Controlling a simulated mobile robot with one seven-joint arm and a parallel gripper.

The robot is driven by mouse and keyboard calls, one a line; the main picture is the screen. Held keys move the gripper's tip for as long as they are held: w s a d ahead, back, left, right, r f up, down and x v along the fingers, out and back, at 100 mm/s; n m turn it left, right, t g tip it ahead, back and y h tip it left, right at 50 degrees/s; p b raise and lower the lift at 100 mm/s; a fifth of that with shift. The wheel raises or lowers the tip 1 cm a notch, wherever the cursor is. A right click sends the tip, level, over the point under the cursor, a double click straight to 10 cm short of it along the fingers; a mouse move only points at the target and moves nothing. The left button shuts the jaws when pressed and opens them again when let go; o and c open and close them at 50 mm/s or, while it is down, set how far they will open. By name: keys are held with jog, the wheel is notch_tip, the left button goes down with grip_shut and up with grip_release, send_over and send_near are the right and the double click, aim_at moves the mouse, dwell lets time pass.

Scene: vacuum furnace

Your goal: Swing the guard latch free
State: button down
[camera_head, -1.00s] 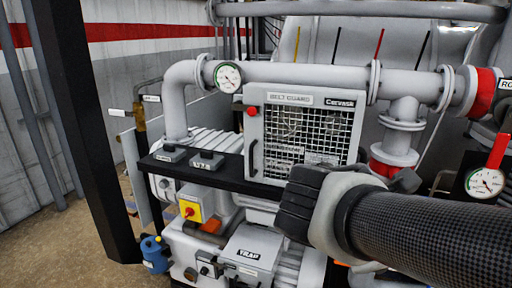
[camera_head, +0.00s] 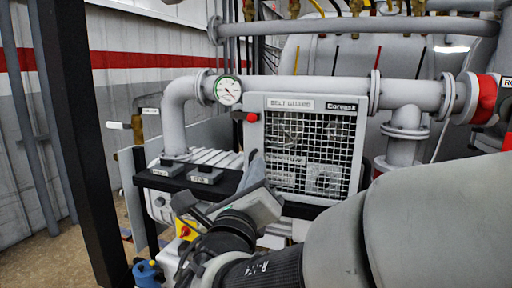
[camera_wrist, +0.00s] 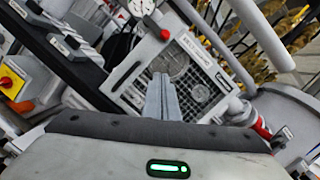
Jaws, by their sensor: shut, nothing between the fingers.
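A dark bar handle (camera_wrist: 126,76) runs along the guard's left edge in the wrist view. I cannot tell which of these parts is the latch. My gripper (camera_wrist: 161,78) is shut and empty, its fingers pointing at the mesh.
A pipe with a round gauge (camera_head: 228,90) runs above the guard. A black shelf (camera_head: 150,181) with small grey boxes lies left of it. A yellow and red switch (camera_wrist: 11,82) is below the shelf. A black post (camera_head: 80,130) stands at the far left.

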aim_at(242, 117)
jog(key=x, duration=1)
jog(key=shift+d, duration=0.1)
jog(key=shift+w+a+r, duration=0.1)
jog(key=shift+a+r, duration=0.5)
jog(key=shift+r, duration=0.25)
jog(key=shift+w+a+r, duration=0.1)
jog(key=shift+a+r, duration=0.5)
jog(key=shift+r, duration=0.2)
jog(key=shift+p, duration=0.4)
jog(key=shift+d+r+n+p, duration=0.1)
jog(key=shift+r+n+p, duration=0.15)
jog(key=shift+n+p, duration=0.2)
